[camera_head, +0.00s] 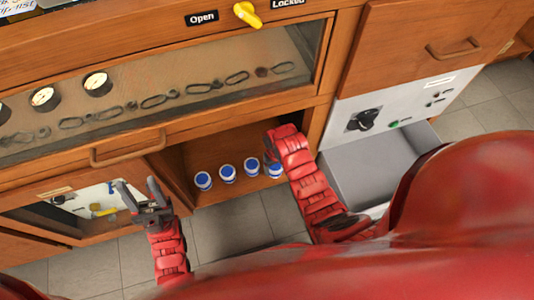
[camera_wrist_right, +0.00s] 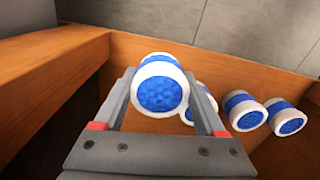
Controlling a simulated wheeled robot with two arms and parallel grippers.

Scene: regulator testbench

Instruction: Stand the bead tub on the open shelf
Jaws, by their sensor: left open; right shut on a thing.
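My right gripper (camera_head: 272,156) is inside the open shelf (camera_head: 190,155), at its right side, and is shut on a bead tub (camera_wrist_right: 160,88). This tub is white with a blue band and blue beads showing at its end. It sits between both fingers in the right wrist view and shows partly in the head view (camera_head: 275,170). I cannot tell whether it touches the shelf board. Three like tubs stand in a row to its left in the head view: one far left (camera_head: 203,181), one in the middle (camera_head: 227,173), one nearest (camera_head: 251,168). My left gripper (camera_head: 137,183) is open and empty, outside the cabinet.
A wooden divider (camera_head: 316,124) bounds the shelf on the right. Beyond it is an open grey drawer (camera_head: 365,165) under a control panel. A glass-fronted case (camera_head: 190,90) with gauges and a handle (camera_head: 125,150) lies above. Tiled floor (camera_head: 230,222) is in front.

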